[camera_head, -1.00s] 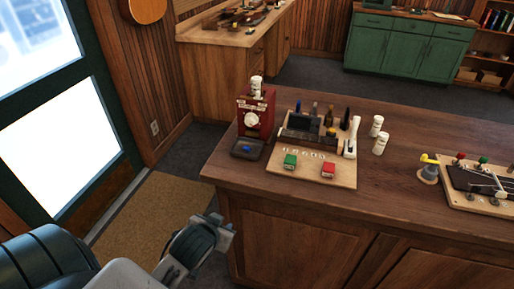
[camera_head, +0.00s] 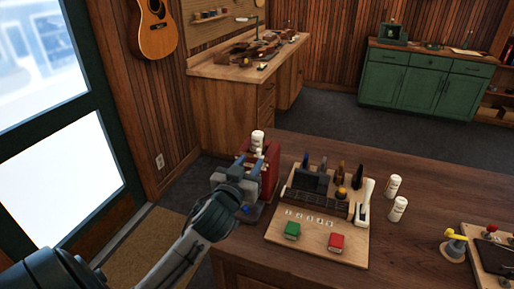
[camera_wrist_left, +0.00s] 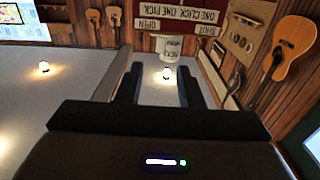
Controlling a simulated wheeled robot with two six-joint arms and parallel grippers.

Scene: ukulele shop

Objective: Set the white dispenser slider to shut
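My right gripper is out of view.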

